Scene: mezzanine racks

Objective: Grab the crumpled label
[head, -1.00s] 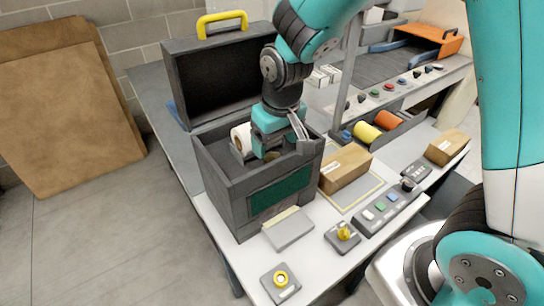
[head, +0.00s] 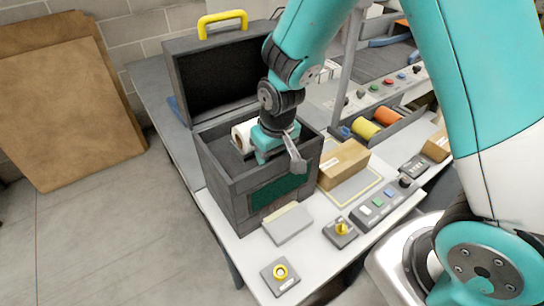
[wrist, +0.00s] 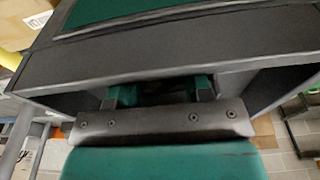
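I cannot make out a crumpled label in either view. A dark grey case (head: 222,180) with its lid (head: 220,80) raised stands on the bench. A white roll (head: 243,134) lies inside it, left of my gripper. My gripper (head: 266,157) reaches down into the case, close behind its front wall, and its fingertips are hidden there. In the wrist view the two teal fingers of my gripper (wrist: 161,91) stand apart with a dark gap between them. The case wall (wrist: 180,62) covers what lies beyond them.
A cardboard box (head: 343,163) stands close to the case's right. In front are a grey block (head: 288,226), a yellow-button box (head: 281,277) and a yellow-knob box (head: 341,231). A tray of coloured rolls (head: 370,125) is behind.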

